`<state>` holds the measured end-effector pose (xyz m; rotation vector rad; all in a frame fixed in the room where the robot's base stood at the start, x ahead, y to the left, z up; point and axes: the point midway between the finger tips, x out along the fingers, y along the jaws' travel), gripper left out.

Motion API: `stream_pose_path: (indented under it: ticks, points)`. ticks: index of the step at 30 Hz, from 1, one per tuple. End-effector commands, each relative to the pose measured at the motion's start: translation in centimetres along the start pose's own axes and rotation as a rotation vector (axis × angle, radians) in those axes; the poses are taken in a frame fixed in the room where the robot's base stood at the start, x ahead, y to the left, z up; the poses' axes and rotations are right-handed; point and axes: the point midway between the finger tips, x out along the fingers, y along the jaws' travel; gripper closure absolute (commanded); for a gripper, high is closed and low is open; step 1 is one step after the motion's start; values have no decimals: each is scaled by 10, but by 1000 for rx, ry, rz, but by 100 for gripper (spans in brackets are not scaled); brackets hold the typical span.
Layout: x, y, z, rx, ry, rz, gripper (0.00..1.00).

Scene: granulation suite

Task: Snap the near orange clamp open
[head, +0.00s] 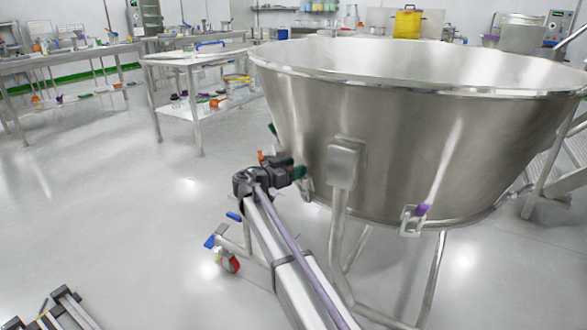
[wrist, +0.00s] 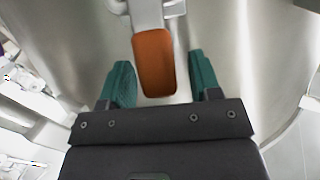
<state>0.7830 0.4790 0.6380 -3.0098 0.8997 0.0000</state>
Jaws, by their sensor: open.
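The near orange clamp (wrist: 154,62) shows in the wrist view as an orange handle on a pale metal bracket (wrist: 147,12) against the steel vessel wall. In the head view a bit of orange (head: 261,157) shows beside my wrist at the vessel's left side. My gripper (wrist: 158,84) is open, with one green finger on each side of the orange handle. Gaps show between the handle and both fingers, so it is not gripped. In the head view my gripper (head: 297,172) is close to the vessel wall, and its fingertips are partly hidden.
The large steel vessel (head: 400,130) fills the right side on tubular legs. A purple-handled clamp (head: 421,210) is on its lower front. A wheeled leg with a red caster (head: 231,264) stands below my arm.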

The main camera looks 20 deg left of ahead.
Motion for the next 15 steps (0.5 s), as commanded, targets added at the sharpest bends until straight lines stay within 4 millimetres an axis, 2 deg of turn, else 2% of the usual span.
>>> stream_pose_path:
  ticks: [5, 15]
  points:
    - [0, 0, 0, 0, 0, 0, 44]
    - [0, 0, 0, 0, 0, 0, 77]
